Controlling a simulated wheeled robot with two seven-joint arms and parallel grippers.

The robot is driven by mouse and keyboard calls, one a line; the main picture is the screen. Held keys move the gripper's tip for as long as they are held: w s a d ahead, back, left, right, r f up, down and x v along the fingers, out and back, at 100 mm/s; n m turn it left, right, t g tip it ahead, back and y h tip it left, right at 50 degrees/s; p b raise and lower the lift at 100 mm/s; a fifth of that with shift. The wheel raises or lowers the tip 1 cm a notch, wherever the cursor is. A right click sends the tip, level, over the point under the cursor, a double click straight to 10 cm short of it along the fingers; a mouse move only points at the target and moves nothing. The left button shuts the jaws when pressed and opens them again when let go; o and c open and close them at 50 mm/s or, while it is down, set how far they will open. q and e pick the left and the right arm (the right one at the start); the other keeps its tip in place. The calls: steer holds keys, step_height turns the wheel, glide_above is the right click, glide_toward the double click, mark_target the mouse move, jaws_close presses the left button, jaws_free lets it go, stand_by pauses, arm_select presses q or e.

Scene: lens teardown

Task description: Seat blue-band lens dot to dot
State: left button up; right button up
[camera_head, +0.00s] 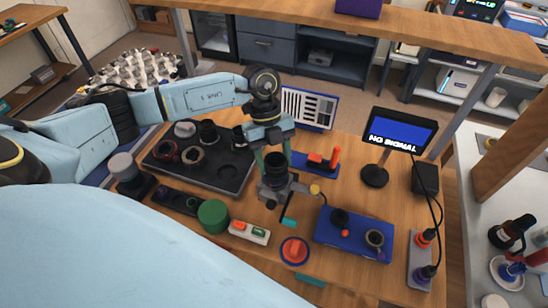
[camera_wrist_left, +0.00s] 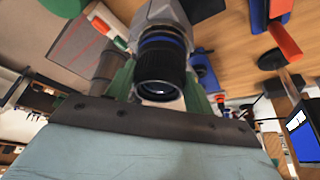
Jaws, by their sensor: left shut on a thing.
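My left gripper (camera_head: 275,163) has its two teal fingers around the black barrel of the blue-band lens (camera_head: 276,172). In the left wrist view the lens (camera_wrist_left: 160,68) stands between the green-looking fingers (camera_wrist_left: 158,90), its glass facing the camera and its blue band showing near the far end. Beyond the lens is a grey body on a stand (camera_head: 272,190), also partly seen in the wrist view (camera_wrist_left: 160,18). The lens is over this body and appears to meet it; I cannot tell whether it is seated. No alignment dots can be made out. My right gripper is not in view.
A dark tray (camera_head: 228,182) with several lens parts lies left. A blue mat (camera_head: 334,228) and a monitor (camera_head: 400,130) are right.

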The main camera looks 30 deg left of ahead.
arm_select(q)
steer(key=shift+f, duration=0.45)
stand_by(0.6)
